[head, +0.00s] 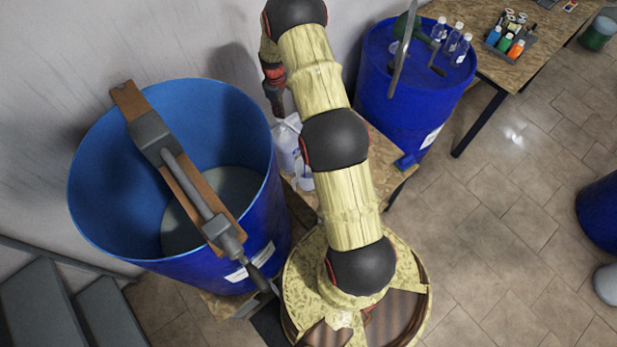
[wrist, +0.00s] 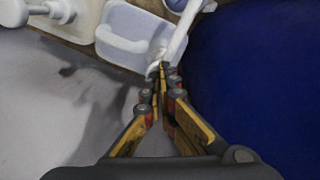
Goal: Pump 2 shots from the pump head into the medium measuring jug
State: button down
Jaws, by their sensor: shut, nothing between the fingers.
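My gripper (wrist: 163,70) is shut and empty, its fingertips together. In the wrist view the tips are by the lower end of a slanting white tube (wrist: 178,38); I cannot tell whether they touch it. A pale translucent jug (wrist: 120,48) with a handle lies just left of the tips. A white container (wrist: 75,22) with a knobbed white part stands at the top left, cut by the edge. Which of these is the pump head or the medium jug is unclear. In the head view my gripper (head: 274,102) points down above white containers (head: 287,150), partly hidden by my arm.
An open blue drum (head: 90,215) with a bar across it stands at left. A closed blue drum (head: 410,105) with bottles on top stands behind right. A wooden table (head: 548,40) holds a grey caddy (head: 512,50).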

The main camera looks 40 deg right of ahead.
jog(key=shift+s+f+b, duration=0.1)
jog(key=shift+f+b, duration=0.85)
jog(key=shift+f, duration=0.7)
jog(key=shift+r, duration=0.25)
jog(key=shift+r+p, duration=1.1)
jog(key=shift+r, duration=1.95)
jog(key=shift+f, duration=0.15)
